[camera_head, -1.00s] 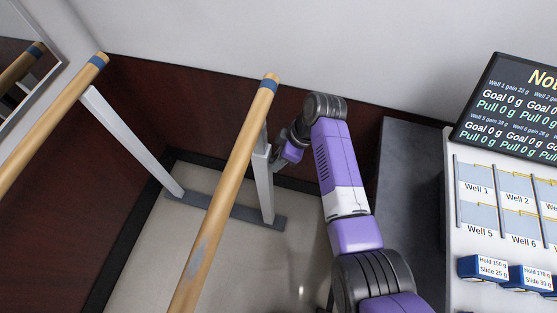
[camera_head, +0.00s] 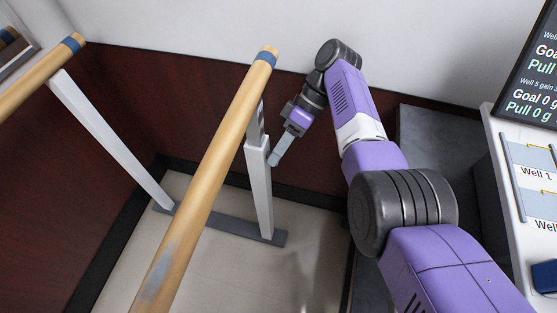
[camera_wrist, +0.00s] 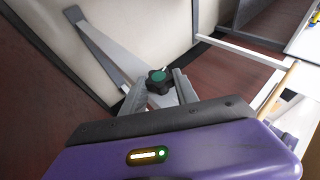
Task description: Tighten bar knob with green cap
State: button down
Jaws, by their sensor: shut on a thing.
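The bar knob is black and lobed with a green cap (camera_wrist: 158,77). In the wrist view it sits between the two grey fingers of my gripper (camera_wrist: 160,92), which is shut on it. In the head view my gripper (camera_head: 275,158) points down and left to the right side of the grey upright post (camera_head: 259,190). The knob itself cannot be made out there. The post carries a wooden parallel bar (camera_head: 205,185) with a blue band near its far end.
A second wooden bar (camera_head: 40,74) on a slanted post (camera_head: 110,140) stands at left. Dark red wall panelling lies behind. A grey cabinet (camera_head: 440,130) and a white board with well labels (camera_head: 535,185) stand at right. Light floor is open between the posts.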

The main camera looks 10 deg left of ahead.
jog(key=shift+w+f+g+b, duration=0.15)
jog(key=shift+g+b, duration=0.35)
jog(key=shift+b, duration=1.7)
jog(key=shift+b, duration=0.45)
jog(key=c, duration=0.9)
grip_release()
jog(key=shift+c, duration=0.2)
jog(key=shift+r, duration=0.2)
notch_tip(320, 180, up, 20)
jog(key=p, duration=1.9)
jog(key=shift+p, duration=0.4)
jog(key=shift+f, duration=0.15)
